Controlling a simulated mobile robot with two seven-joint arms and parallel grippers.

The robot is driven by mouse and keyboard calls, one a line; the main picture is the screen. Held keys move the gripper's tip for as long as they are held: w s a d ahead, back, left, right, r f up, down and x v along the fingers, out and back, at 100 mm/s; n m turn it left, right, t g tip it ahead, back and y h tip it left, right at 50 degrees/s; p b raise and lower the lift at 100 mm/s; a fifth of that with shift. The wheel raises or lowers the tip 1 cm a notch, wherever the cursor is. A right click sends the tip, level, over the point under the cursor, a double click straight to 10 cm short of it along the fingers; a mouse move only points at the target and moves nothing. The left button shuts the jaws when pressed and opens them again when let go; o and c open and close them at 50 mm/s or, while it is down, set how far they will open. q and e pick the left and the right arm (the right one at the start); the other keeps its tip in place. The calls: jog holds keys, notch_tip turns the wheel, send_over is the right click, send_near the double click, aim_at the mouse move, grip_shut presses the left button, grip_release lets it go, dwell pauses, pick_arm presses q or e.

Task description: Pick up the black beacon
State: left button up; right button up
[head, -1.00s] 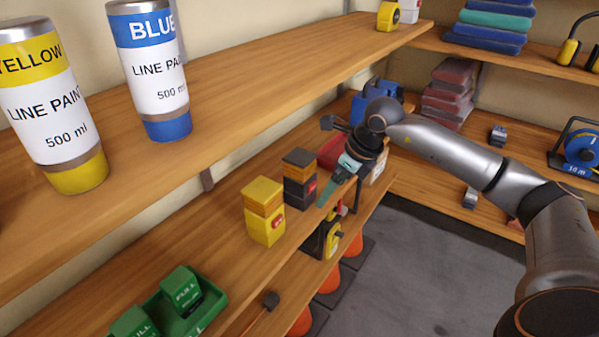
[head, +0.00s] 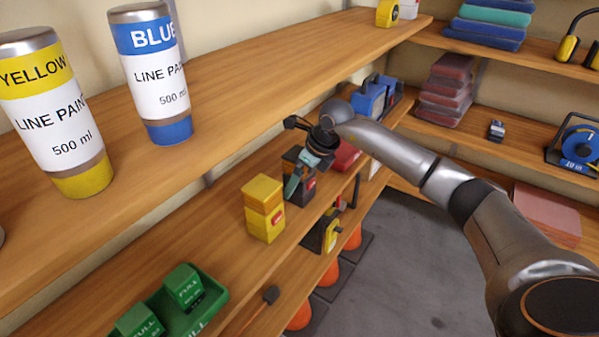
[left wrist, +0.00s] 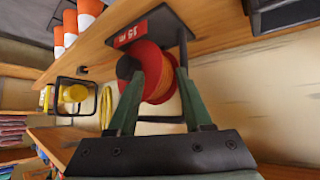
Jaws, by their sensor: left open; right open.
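The black beacon (head: 307,190) stands upright on the middle shelf, just behind and right of the yellow beacon (head: 264,211). My right gripper (head: 298,180) is open at the black beacon, with a teal finger in front of its near side. The other finger is hidden, so I cannot tell whether the jaws are around the beacon or touching it. The gripper and wrist cover part of its top. In the left wrist view my left gripper (left wrist: 157,76) is open, its two green fingers apart before a red reel (left wrist: 152,62); it does not show in the head view.
Yellow and blue line paint cans (head: 152,80) stand on the upper shelf (head: 240,90), which overhangs the beacons. Green units sit in a green tray (head: 207,306) at the front left. Orange cones (head: 300,315) stand below.

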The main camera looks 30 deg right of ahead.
grip_shut()
dwell(0.8)
jog(key=shift+r, duration=0.1)
